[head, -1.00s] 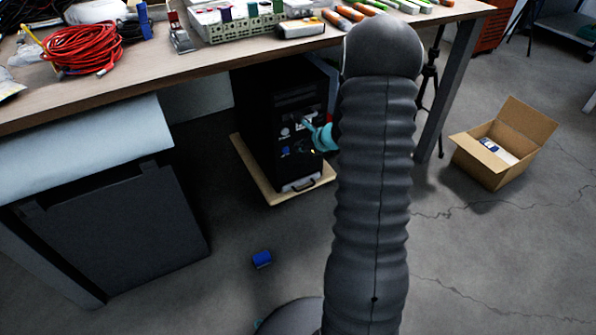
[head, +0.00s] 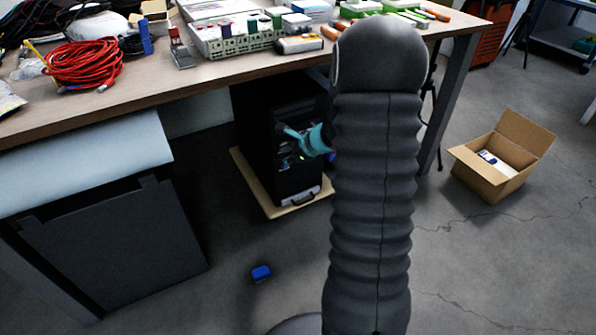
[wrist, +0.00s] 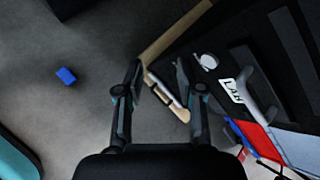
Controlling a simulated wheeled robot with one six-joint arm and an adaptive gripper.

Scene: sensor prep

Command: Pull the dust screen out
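A black computer tower (head: 262,140) stands under the bench in the head view. At the foot of its front is a pale strip with a dark handle (head: 305,197), which looks like the dust screen's front. My gripper (head: 288,131) is in front of the upper front panel, above that strip. In the wrist view my gripper (wrist: 158,84) is open, with nothing held between its fingers. The pale strip (wrist: 164,90) shows beyond and between the fingers, apparently apart from them.
The tower stands on a wooden board (head: 247,178). A small blue block (head: 261,272) lies on the floor in front. The bench top (head: 130,92) overhangs the tower. A dark cabinet (head: 115,240) stands left, an open cardboard box (head: 490,175) right.

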